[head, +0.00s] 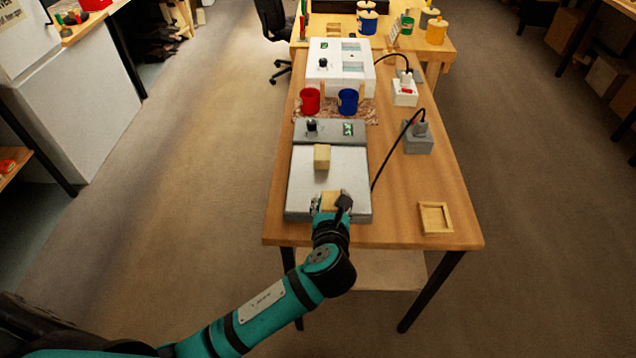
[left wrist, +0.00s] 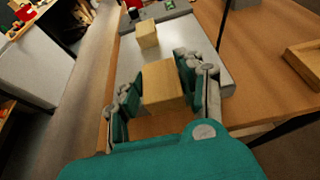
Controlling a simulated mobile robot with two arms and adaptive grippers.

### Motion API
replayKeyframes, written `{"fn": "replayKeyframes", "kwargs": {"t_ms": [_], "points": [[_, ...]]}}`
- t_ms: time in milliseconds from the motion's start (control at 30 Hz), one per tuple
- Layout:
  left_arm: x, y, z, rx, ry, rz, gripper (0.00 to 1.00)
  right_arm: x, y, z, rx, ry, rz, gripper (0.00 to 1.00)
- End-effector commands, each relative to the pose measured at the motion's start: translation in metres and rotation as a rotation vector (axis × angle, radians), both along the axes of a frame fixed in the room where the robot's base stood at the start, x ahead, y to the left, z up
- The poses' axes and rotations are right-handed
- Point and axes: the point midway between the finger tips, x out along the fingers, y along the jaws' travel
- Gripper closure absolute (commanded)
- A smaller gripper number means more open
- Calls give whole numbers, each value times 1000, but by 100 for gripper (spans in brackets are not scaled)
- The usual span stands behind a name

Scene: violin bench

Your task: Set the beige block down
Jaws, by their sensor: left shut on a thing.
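My left gripper (head: 331,203) is shut on a beige block (left wrist: 162,86) at the near edge of a light grey plate (head: 349,184). The held block also shows between the fingers in the head view (head: 331,199). I cannot tell whether its underside touches the plate. A second beige block (head: 322,157) stands on the plate farther back, apart from the held one; it also shows in the left wrist view (left wrist: 147,34). My right gripper is not in view.
A small wooden tray (head: 435,233) lies at the table's near right. A grey box with a cable (head: 417,145) stands right of the plate. Behind are a control panel (head: 358,137), a red cup (head: 310,101), a blue cup (head: 348,101) and a white device (head: 322,84).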

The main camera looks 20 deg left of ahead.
Motion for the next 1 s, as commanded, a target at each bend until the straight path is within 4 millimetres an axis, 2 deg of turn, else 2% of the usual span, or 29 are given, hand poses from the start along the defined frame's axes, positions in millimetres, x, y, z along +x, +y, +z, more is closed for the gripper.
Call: {"fn": "replayKeyframes", "kwargs": {"t_ms": [33,200,333,467,733,1000], "points": [[13,9,0,5,-2,3,87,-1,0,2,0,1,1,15],[48,30,-4,2,0,2,87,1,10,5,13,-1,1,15],[64,40,-7,2,0,1,87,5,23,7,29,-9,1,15],[69,43,-9,1,0,0,87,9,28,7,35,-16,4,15],[69,44,-42,2,4,1,87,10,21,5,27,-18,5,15],[69,43,-43,1,0,0,87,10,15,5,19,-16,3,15]]}}
